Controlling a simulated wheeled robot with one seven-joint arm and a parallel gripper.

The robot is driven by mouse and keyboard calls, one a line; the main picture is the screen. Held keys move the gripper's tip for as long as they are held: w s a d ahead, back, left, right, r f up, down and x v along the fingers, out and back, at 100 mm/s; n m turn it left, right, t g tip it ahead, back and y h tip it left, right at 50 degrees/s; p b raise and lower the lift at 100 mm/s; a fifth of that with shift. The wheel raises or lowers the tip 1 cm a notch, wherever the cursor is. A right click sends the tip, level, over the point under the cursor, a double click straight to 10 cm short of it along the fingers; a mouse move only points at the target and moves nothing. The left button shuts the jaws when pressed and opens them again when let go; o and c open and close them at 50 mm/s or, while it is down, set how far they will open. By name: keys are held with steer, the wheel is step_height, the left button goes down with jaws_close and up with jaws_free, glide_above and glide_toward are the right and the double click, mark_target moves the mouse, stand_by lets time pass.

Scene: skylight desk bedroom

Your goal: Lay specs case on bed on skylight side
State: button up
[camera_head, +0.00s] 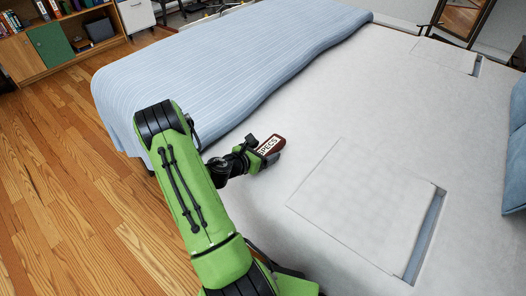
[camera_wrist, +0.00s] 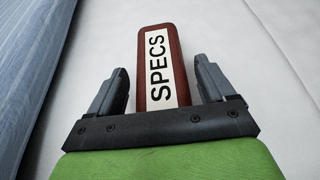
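The specs case (camera_head: 271,145) is dark red with a white label reading SPECS. It is at the white part of the bed (camera_head: 330,110), near the edge of the blue striped blanket; I cannot tell whether it touches the bedding. My gripper (camera_head: 255,150) is at the case's near left end. In the wrist view the case (camera_wrist: 161,65) stands out between the two fingers of my gripper (camera_wrist: 160,80). The fingers are spread, with a narrow gap on each side of the case.
The blue blanket (camera_head: 230,60) covers the bed's left part. Pale rectangular patches (camera_head: 365,205) show on the white bedding at right. A blue pillow (camera_head: 516,145) lies at the right edge. Wooden floor (camera_head: 60,160) is clear at left; a bookshelf (camera_head: 30,60) stands behind.

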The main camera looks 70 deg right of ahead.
steer(key=shift+o, duration=0.3)
steer(key=shift+r, duration=0.2)
steer(key=p+v, duration=0.3)
steer(key=v, duration=0.9)
steer(key=shift+r, duration=0.1)
